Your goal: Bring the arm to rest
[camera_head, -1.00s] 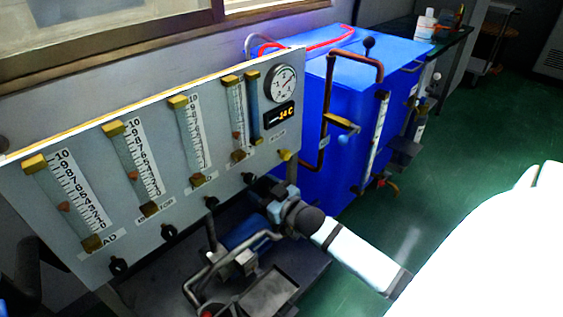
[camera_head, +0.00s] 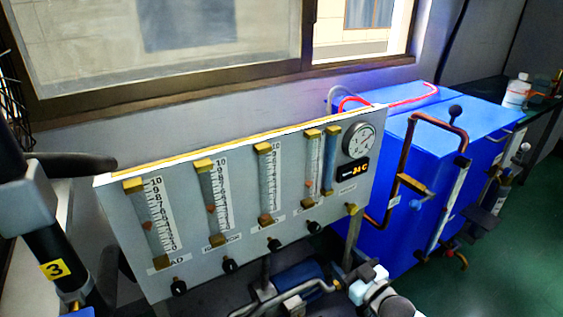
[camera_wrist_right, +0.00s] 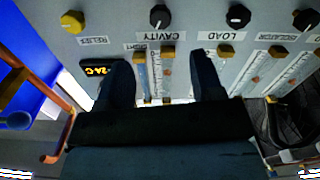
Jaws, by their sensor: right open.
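My right gripper (camera_head: 364,279) is low in the head view, in front of the lower right part of the grey flow-meter panel (camera_head: 190,268). Only part of it shows above the bottom edge. In the right wrist view its two dark fingers (camera_wrist_right: 160,68) stand wide apart, with nothing held between them. Flow-meter tubes and labels of the panel show between and beyond the fingers. I cannot tell how far the fingertips are from the panel. My left gripper is not in view.
The panel carries several flow meters, black knobs (camera_head: 231,266), and a round gauge (camera_head: 359,139). A blue cabinet (camera_head: 402,229) with copper pipes stands to the right. A dark post with a yellow "3" tag (camera_head: 55,269) is at left. Green floor (camera_head: 505,262) is clear at lower right.

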